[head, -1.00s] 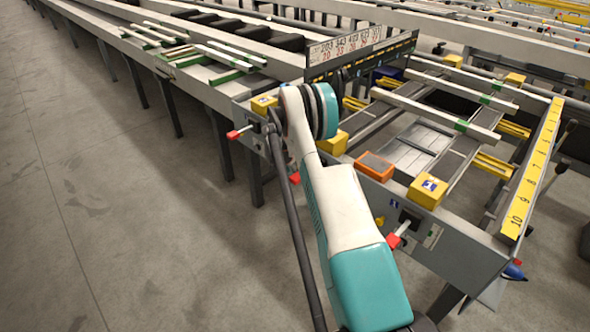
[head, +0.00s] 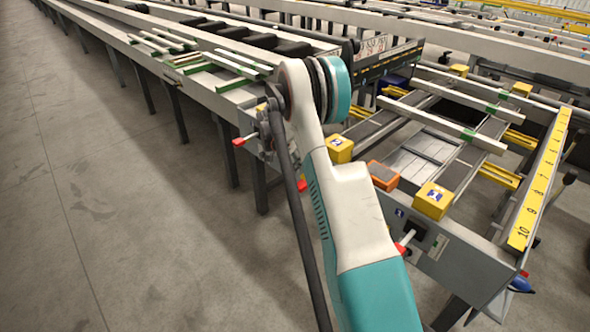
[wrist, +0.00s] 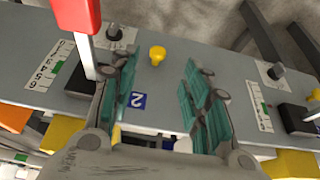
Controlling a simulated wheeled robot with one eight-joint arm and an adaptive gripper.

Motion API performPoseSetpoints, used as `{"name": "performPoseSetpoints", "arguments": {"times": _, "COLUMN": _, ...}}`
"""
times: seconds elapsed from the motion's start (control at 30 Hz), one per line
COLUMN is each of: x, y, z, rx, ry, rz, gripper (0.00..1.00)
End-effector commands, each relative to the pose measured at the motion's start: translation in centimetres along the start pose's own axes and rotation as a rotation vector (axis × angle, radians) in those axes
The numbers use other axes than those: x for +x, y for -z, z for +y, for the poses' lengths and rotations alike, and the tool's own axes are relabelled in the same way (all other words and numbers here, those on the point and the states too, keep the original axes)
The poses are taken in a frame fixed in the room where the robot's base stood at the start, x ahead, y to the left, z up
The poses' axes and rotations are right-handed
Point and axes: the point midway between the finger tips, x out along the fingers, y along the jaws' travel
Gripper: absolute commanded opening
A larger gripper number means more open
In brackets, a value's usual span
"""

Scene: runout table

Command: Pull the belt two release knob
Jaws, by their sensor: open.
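In the wrist view, a yellow knob (wrist: 157,55) with a round head stands out from the grey panel (wrist: 205,22). A blue label marked 2 (wrist: 138,100) is on the panel near it. My gripper (wrist: 160,80) is open and empty. Its two teal-padded fingers lie left and right of the knob in the picture; I see no contact, and cannot tell how far off the knob is in depth. In the head view, my arm hides the gripper and this knob.
A red-handled lever (wrist: 76,16) stands close to the left finger in the wrist view. Another lever's dark base (wrist: 298,118) is at right. In the head view, yellow boxes (head: 433,200) and an orange box (head: 382,176) sit along the table edge. Floor (head: 120,220) at left is clear.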

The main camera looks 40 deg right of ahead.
Motion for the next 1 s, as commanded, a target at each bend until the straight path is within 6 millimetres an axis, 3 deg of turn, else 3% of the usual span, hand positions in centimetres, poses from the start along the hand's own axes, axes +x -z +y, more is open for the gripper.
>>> {"name": "performPoseSetpoints", "arguments": {"times": 0.17, "x": -1.1, "y": -0.1, "z": 0.0, "rx": -0.001, "ry": 0.0, "rz": 0.0, "gripper": 0.43}}
{"name": "performPoseSetpoints", "arguments": {"times": 0.77, "x": -1.4, "y": -0.1, "z": 0.0, "rx": -0.004, "ry": 0.002, "rz": 0.0, "gripper": 0.43}}
{"name": "performPoseSetpoints", "arguments": {"times": 0.87, "x": -2.9, "y": -0.5, "z": -0.1, "rx": -0.032, "ry": 0.014, "rz": -0.005, "gripper": 0.43}}
{"name": "performPoseSetpoints", "arguments": {"times": 1.0, "x": -7.6, "y": -1.8, "z": -0.1, "rx": -0.127, "ry": 0.052, "rz": -0.022, "gripper": 0.43}}
